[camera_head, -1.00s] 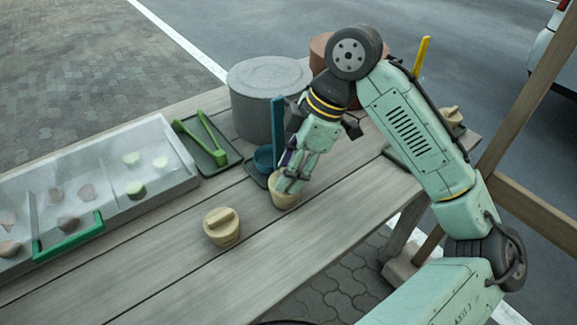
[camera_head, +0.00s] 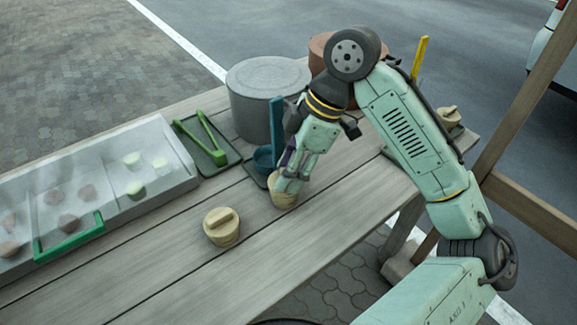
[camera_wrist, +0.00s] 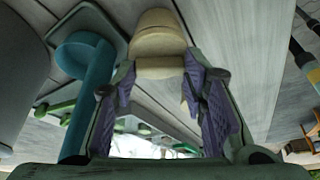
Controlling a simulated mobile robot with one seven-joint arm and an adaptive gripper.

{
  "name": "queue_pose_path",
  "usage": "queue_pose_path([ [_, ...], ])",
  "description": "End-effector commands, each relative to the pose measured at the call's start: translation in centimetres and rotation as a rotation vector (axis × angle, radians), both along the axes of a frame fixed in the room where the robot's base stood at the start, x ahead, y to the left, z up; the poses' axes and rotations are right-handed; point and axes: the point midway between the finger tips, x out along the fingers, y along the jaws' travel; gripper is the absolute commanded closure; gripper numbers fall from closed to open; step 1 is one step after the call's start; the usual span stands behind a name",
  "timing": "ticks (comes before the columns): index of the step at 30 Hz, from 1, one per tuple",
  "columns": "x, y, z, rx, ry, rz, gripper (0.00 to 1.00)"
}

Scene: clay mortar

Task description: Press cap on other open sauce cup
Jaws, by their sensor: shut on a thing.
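A beige sauce cup (camera_head: 284,200) stands on the table right of the blue ladle. My gripper (camera_head: 283,180) is directly over it, pointing down. In the wrist view, my gripper (camera_wrist: 160,68) has its purple pads shut on the bar handle of a beige cap (camera_wrist: 160,67). The cup (camera_wrist: 155,22) shows just beyond the cap, and the cap appears to be against its top; exact seating is hard to tell. Another beige cup with a handled cap (camera_head: 222,226) stands upright to the front left.
A blue ladle (camera_head: 277,125) on a stand and a grey pot (camera_head: 262,98) are close behind my gripper. Green tongs (camera_head: 205,135) lie on a tray. A clear food case (camera_head: 130,185) is at left. The front planks (camera_head: 150,275) are clear.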

Motion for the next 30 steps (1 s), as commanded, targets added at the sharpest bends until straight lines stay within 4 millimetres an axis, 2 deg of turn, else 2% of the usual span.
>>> queue_pose_path([
  [30,0.01,-0.01,-0.60,0.000,0.000,0.000,0.73],
])
